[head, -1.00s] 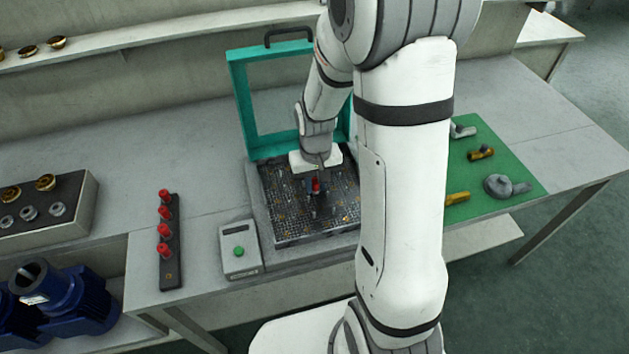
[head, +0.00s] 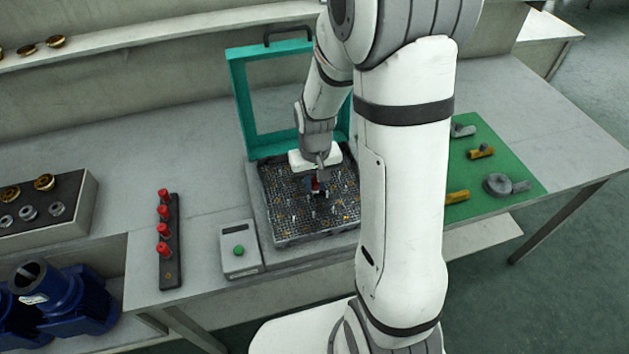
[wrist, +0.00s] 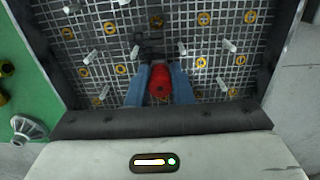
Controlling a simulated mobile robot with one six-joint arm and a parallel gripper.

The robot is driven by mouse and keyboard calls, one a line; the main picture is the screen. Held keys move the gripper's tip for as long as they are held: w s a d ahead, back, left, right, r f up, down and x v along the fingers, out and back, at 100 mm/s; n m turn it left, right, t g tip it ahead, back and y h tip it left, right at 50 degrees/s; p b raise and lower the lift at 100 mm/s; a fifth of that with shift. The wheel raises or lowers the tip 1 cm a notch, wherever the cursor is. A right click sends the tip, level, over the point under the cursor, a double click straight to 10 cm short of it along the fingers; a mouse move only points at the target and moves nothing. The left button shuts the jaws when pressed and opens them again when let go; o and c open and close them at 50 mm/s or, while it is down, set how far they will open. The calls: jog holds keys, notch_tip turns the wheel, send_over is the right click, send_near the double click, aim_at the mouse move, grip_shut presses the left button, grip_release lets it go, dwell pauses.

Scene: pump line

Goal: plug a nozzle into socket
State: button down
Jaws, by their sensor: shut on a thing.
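My gripper (head: 318,190) is inside the open test box (head: 258,225), over its gridded bed. In the wrist view its blue fingers (wrist: 160,88) are shut on a red nozzle (wrist: 161,78), which lies between them. The bed carries several yellow-ringed sockets (wrist: 203,19) and pale upright pins (wrist: 230,45). The nozzle's lower end is hidden, so I cannot tell whether it touches a socket. Several more red nozzles stand in a dark rack (head: 173,272) at the left.
The teal-framed lid (head: 240,105) stands open behind the bed. A grey control box (head: 240,262) with a green button is at its front left. A green mat (head: 515,175) with metal fittings lies right. Blue pumps (head: 65,300) are at lower left.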

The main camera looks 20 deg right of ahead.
jog(key=shift+f+b, duration=0.4)
dwell(0.5)
jog(key=c, duration=1.2)
grip_release()
jog(key=shift+r, duration=0.15)
jog(key=shift+r+p, duration=2.25)
jog(key=shift+r, duration=0.7)
notch_tip(320, 180, up, 8)
jog(key=shift+f, duration=0.1)
